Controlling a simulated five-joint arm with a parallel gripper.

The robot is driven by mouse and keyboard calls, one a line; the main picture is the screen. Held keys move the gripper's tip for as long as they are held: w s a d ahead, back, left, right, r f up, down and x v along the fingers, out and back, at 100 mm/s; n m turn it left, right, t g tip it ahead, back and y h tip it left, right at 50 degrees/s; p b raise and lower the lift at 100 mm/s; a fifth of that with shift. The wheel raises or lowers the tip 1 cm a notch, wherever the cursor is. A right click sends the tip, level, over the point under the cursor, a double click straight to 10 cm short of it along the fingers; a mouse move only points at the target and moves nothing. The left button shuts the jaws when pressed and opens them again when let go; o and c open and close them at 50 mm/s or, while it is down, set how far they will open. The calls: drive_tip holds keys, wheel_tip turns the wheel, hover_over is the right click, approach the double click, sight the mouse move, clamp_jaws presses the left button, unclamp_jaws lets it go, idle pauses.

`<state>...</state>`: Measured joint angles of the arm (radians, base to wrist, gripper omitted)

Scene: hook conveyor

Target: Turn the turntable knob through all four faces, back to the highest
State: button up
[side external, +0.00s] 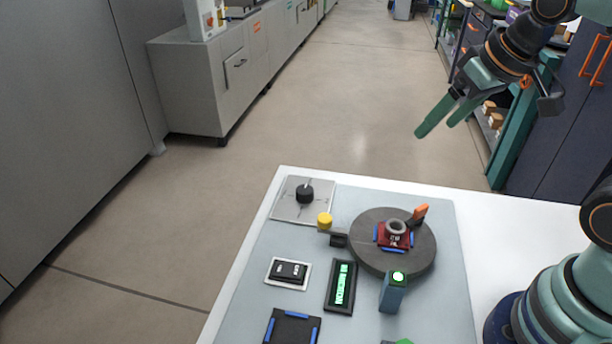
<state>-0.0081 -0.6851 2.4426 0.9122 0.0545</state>
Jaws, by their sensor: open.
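The round dark turntable (372,256) sits on the grey panel. On it is a red block (393,240) with blue edge strips, small unreadable markings on its face and a grey ring on top. A black round knob (305,194) sits on a light square plate at the panel's back left; I cannot tell whether it is the turntable knob. An orange lever (418,213) stands at the turntable's back right edge. My gripper (436,128) is open and empty, high above and to the right of the turntable, touching nothing.
A yellow button (324,219), a black switch (289,271), a green-lit display (342,286) and a blue post with a green light (392,291) surround the turntable. A dark tray (292,329) lies at the front. The white table (522,236) is bare at the right.

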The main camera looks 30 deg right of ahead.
drive_tip(key=w+a+r+m+g, duration=0.1)
drive_tip(key=w+a+m+g, duration=0.15)
drive_tip(key=w, duration=0.55)
drive_tip(key=m+g, duration=0.3)
drive_tip(key=m, duration=0.6)
hover_over(305, 189)
wheel_tip(305, 189, down, 13)
wheel_tip(305, 189, down, 12)
drive_tip(key=shift+r, duration=0.15)
clamp_jaws()
drive_tip(key=shift+n, duration=0.25)
